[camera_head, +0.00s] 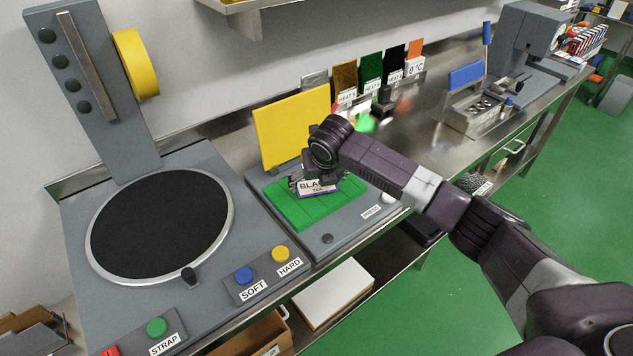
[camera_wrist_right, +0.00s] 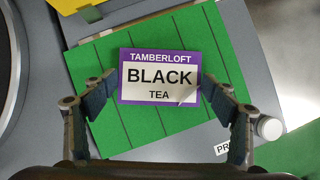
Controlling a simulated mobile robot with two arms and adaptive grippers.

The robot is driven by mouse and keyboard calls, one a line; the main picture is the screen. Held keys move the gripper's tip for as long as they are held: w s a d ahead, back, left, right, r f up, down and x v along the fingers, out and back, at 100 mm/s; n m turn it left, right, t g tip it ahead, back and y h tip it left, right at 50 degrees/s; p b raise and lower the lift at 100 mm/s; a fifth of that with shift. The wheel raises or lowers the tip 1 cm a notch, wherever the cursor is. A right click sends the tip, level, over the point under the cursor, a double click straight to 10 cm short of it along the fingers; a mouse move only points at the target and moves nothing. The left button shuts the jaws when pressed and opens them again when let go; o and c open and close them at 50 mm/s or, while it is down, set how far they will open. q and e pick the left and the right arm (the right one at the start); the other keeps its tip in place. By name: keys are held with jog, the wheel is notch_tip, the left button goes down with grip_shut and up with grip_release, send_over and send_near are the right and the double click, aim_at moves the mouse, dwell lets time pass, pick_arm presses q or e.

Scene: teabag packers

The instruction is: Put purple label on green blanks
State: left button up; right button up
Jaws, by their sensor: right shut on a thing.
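The purple label (camera_wrist_right: 150,97), a purple-bordered white card reading TAMBERLOFT BLACK TEA, is between the fingers of my right gripper (camera_wrist_right: 160,81) in the wrist view. My right gripper (camera_head: 318,172) is shut on it by its left and right edges. In the head view the label (camera_head: 318,190) shows partly under the gripper, over the green blanks (camera_head: 300,213). The green blanks, a sheet with dark parting lines, also show in the wrist view (camera_wrist_right: 135,129), around the label. I cannot tell whether the label touches the sheet. My left gripper is not in view.
The green sheet lies on a grey press base (camera_head: 330,243) with a yellow upright plate (camera_head: 291,127) behind it. A round black plate machine (camera_head: 160,225) stands to the left, with SOFT and HARD buttons in front. Coloured panels (camera_head: 371,70) and a metal tray (camera_head: 478,112) stand further right.

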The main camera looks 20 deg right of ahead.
jog(key=shift+f, duration=0.45)
jog(key=shift+f, duration=0.2)
jog(key=shift+s+f, duration=0.35)
jog(key=shift+f, duration=0.1)
jog(key=o, duration=0.5)
jog(key=shift+f, duration=0.1)
jog(key=shift+o, duration=1.2)
jog(key=shift+w+f, duration=0.15)
jog(key=shift+w, duration=0.05)
jog(key=shift+r, duration=0.3)
